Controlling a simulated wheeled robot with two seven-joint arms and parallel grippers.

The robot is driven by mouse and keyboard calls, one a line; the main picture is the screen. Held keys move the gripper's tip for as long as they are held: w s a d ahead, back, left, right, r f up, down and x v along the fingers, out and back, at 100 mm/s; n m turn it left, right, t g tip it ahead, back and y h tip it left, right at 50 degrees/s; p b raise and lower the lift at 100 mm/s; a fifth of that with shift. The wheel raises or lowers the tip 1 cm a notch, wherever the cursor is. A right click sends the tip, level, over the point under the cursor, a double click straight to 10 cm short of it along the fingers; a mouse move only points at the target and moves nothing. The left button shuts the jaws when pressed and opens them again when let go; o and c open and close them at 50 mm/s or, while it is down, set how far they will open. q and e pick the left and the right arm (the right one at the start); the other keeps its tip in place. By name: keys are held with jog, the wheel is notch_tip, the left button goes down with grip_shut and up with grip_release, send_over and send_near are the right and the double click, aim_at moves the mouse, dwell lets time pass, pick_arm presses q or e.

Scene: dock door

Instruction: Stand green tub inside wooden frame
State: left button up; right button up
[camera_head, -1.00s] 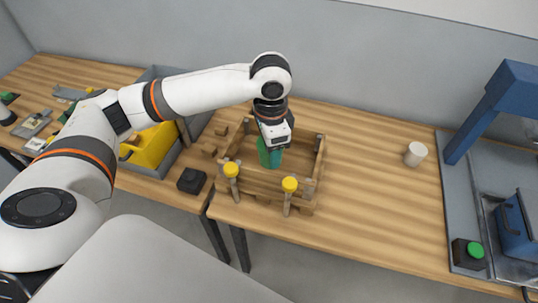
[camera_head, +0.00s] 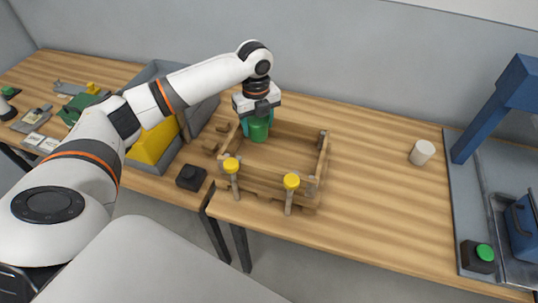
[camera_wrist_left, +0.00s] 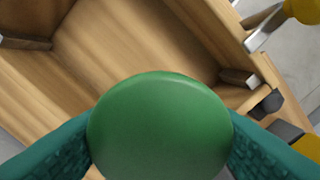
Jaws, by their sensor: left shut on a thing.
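The green tub (camera_head: 259,129) is upright in my left gripper (camera_head: 258,122), at the left end of the wooden frame (camera_head: 268,185). The frame is an open wooden box with two yellow-topped clamps at its near side. In the left wrist view the tub's round green top (camera_wrist_left: 160,128) sits between the two teal fingers, which touch its sides. The frame's inner floor and wall (camera_wrist_left: 140,40) show beyond it. I cannot tell whether the tub's base touches the floor. My right gripper is not in view.
Yellow clamp knobs (camera_head: 291,181) rise at the frame's near edge. A grey bin with a yellow container (camera_head: 154,142) stands to the left, and a black block (camera_head: 191,178) is near the table's front edge. A white cup (camera_head: 422,152) stands right; the table between is clear.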

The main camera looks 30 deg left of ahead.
pick_arm(q)
notch_tip(320, 180, down, 8)
jog(key=shift+f+p, duration=0.1)
jog(key=shift+p, duration=0.45)
jog(key=shift+s, duration=0.1)
jog(key=o, duration=1)
jog(key=shift+f, duration=0.1)
jog(key=shift+o, duration=0.2)
notch_tip(320, 180, up, 12)
jog(key=shift+r+b, duration=0.2)
jog(key=shift+b, duration=0.8)
